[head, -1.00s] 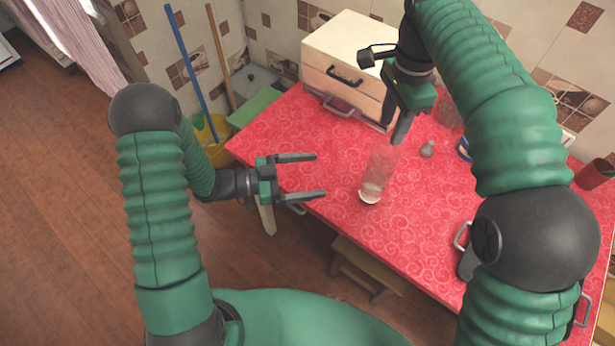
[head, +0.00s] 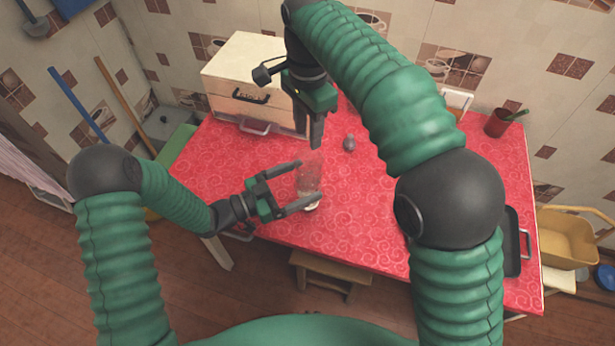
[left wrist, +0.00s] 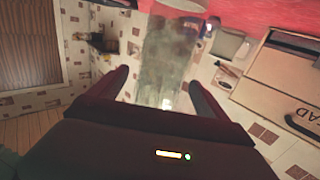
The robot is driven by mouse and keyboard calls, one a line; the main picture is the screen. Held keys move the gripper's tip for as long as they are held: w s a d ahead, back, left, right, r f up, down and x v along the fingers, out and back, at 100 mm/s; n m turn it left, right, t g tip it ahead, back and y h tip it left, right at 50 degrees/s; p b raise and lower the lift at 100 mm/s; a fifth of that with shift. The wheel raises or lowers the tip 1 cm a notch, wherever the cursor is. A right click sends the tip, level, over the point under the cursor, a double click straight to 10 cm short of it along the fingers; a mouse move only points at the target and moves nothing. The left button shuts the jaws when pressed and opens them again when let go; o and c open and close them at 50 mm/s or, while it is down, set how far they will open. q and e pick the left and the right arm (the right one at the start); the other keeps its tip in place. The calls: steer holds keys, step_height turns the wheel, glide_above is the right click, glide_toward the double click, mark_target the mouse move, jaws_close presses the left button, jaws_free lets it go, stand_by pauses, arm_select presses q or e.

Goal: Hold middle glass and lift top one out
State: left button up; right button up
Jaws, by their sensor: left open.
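A stack of clear nested glasses (head: 309,177) stands on the red counter. Single glasses in it are hard to tell apart. My left gripper (head: 306,183) is open, level with the stack, with a finger reaching to either side of it. In the left wrist view the see-through stack (left wrist: 166,60) shows between the two spread fingers of my left gripper (left wrist: 160,82). My right gripper (head: 314,146) points down just above the top of the stack. Its fingers overlap from this side, so its opening and any touch on the top glass are unclear.
The red patterned counter (head: 390,240) has free room in front of the stack. A small grey object (head: 349,142) stands behind it. A white drawer box (head: 250,85) is at the back left. A red cup (head: 498,122) and a dark tray (head: 512,240) are at the right.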

arm_select(q)
steer(key=shift+x, duration=1.1)
steer(key=shift+a, duration=0.1)
steer(key=shift+c, duration=1)
steer(key=c, duration=1.5)
